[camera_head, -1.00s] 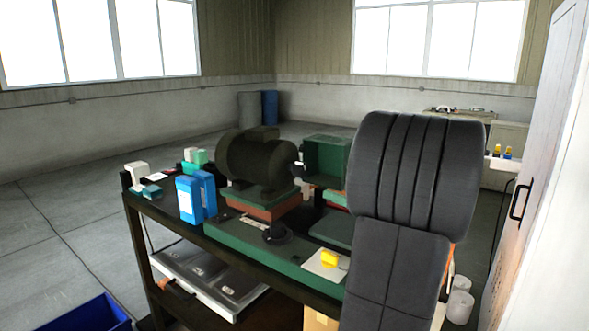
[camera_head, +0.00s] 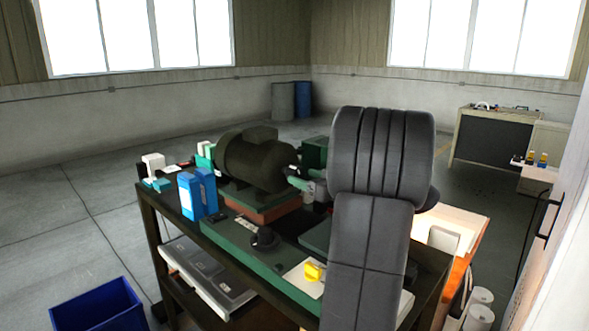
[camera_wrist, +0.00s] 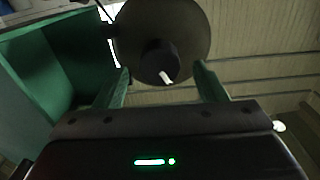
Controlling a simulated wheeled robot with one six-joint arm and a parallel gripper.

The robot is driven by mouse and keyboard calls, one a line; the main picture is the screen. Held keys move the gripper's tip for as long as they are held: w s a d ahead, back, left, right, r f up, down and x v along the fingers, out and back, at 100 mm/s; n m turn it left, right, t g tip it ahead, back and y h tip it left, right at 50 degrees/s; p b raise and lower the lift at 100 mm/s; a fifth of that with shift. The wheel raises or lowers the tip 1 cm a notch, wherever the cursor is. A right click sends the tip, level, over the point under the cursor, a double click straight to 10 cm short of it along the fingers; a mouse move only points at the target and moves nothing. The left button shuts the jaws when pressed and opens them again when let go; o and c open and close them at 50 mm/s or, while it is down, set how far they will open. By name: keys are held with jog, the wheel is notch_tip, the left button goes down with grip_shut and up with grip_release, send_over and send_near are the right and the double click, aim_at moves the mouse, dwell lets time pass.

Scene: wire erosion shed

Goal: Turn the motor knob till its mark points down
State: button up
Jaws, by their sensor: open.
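The dark motor (camera_head: 255,160) lies on a reddish-brown block on the workbench. In the wrist view its round end face (camera_wrist: 195,32) fills the top middle. The motor knob (camera_wrist: 158,58), a dark stub, stands out from that face. A short white mark (camera_wrist: 166,77) shows on it, toward the picture's bottom and slightly right. My gripper (camera_wrist: 161,78) is open, its green fingers on either side of the knob with gaps between. In the head view my arm hides part of the space right of the motor, and the knob's mark cannot be made out.
A green housing (camera_wrist: 85,62) stands close on the left in the wrist view. On the bench (camera_head: 160,222) are blue boxes (camera_head: 190,196), a black dial (camera_head: 265,240) and a yellow piece (camera_head: 313,271). A blue bin (camera_head: 98,308) is on the floor. Open floor lies left.

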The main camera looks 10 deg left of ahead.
aim_at(300, 176)
jog(key=p+x, duration=0.1)
jog(key=x, duration=0.4)
jog(key=shift+s, duration=0.1)
jog(key=c, duration=1)
